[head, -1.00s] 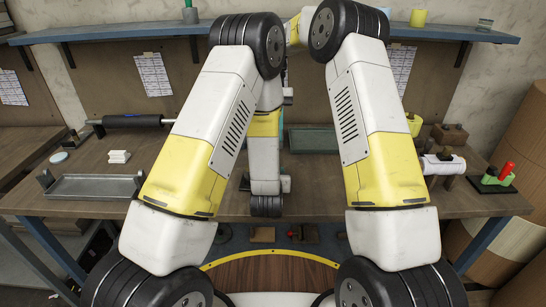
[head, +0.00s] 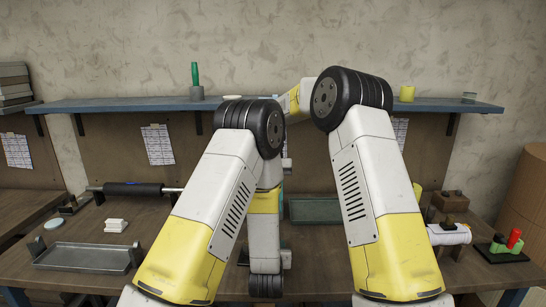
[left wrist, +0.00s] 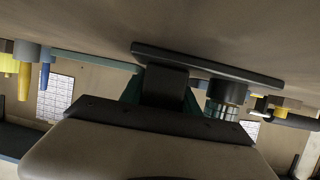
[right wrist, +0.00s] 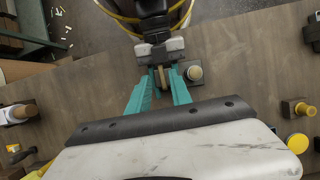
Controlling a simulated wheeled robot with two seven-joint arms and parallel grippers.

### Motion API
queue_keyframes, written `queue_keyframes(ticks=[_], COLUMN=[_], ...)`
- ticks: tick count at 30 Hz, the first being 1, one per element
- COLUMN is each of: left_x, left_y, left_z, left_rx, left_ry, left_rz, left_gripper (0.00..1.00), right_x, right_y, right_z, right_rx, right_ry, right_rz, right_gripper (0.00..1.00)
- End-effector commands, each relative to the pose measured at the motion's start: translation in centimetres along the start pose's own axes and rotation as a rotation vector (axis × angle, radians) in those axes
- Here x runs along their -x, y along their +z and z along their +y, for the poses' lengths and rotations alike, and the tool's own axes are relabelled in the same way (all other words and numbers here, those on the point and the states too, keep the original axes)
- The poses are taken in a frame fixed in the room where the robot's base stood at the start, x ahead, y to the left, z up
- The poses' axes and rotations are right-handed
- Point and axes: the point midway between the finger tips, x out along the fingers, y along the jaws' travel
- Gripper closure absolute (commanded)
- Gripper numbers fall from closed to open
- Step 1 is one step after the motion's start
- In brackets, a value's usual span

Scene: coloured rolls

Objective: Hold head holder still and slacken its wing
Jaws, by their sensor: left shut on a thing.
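The head holder shows in the left wrist view as a dark post (left wrist: 165,85) on a dark base plate (left wrist: 205,66), with a ribbed grey cylinder (left wrist: 227,98) beside the post. My left gripper (left wrist: 163,100), with teal fingers, is shut on the post. In the right wrist view, the holder's round part (right wrist: 195,72) stands just right of my right gripper (right wrist: 161,76). Its teal fingers look apart, with a small tan piece (right wrist: 166,77), possibly the wing, between them. Contact with it is unclear.
On the bench, a grey tray (head: 82,257) lies left and a dark roller (head: 132,188) behind it. A white roll (head: 449,235) and a green-and-red item (head: 507,243) stand right. A green tray (head: 315,210) lies behind my arms. A blue shelf (head: 300,104) spans the wall.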

Motion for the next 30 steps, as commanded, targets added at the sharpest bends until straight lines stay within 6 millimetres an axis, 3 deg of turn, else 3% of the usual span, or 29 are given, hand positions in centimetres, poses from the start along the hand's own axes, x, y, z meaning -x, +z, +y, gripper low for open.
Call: queue_keyframes(ticks=[6,12,17,30], left_x=[0.1,0.1,0.1,0.1], left_y=[0.5,0.5,0.5,0.5], left_z=[-0.1,-0.1,-0.1,-0.1], left_rx=[-0.002,-0.002,-0.002,-0.002], left_ry=[-0.002,-0.002,-0.002,-0.002], left_rz=[-0.012,-0.012,-0.012,-0.012], left_gripper=[1.0,1.0,1.0,1.0], right_x=[0.5,0.7,0.2,-3.6], right_y=[1.1,1.6,1.4,-0.2], right_z=[0.1,0.2,0.2,0.1], right_rx=[0.0,0.008,0.011,0.011], right_ry=[0.0,-0.014,-0.017,-0.017], right_rz=[0.256,0.387,0.407,0.404], right_gripper=[0.75,0.75,0.75,0.75])
